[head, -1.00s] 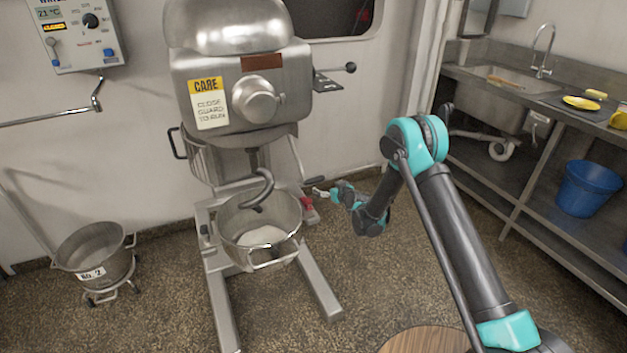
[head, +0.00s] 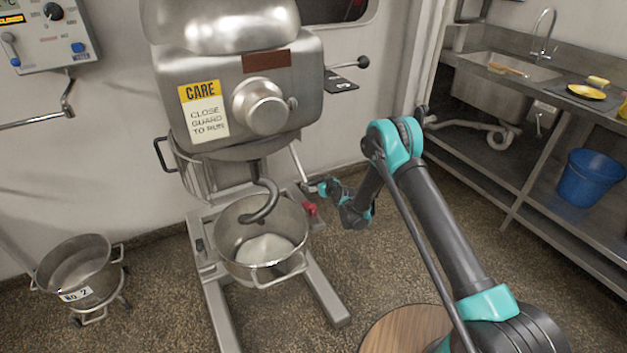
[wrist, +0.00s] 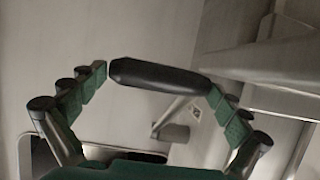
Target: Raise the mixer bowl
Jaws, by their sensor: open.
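The steel mixer bowl (head: 232,268) sits low on the mixer's frame, with a pale mass (head: 265,248) inside. The dough hook (head: 264,203) hangs above it, its tip at the bowl's opening. My gripper (head: 309,188) is at the mixer's right side, just above a red knob (head: 311,209). In the wrist view my gripper (wrist: 158,84) is open. A black rounded handle (wrist: 160,78) lies crosswise between its fingertips, its ends close to both; I cannot tell whether they touch. In the head view this handle is too small to make out.
The mixer (head: 240,75) carries a yellow warning sign and a black-knobbed lever (head: 345,66) at upper right. A second bowl (head: 76,268) on a wheeled stand is at left. A round wooden top (head: 405,330) is in front. A sink counter and blue bucket (head: 590,178) stand at right.

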